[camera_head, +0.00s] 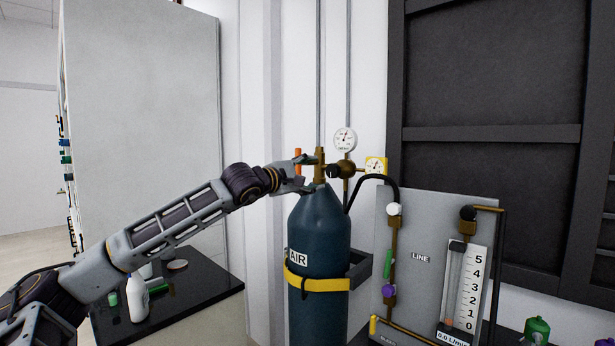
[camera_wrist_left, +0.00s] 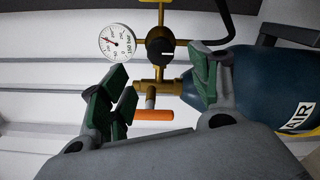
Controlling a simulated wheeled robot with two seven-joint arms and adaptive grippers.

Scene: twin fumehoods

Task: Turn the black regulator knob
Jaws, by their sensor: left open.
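The black regulator knob (camera_head: 333,171) sits on the brass regulator (camera_head: 347,170) at the top of the dark blue AIR cylinder (camera_head: 319,230). My left gripper (camera_head: 309,174) is open at the cylinder's neck, left of the knob. Its green-padded fingers (camera_wrist_left: 160,86) stand apart with nothing gripped. An orange valve handle (camera_wrist_left: 155,115) lies between the finger bases in that view. My right gripper is not in view.
A black hose (camera_head: 380,180) runs to the grey LINE panel (camera_head: 421,215) with a flow meter. A white bottle (camera_head: 138,298) stands on the black counter at left.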

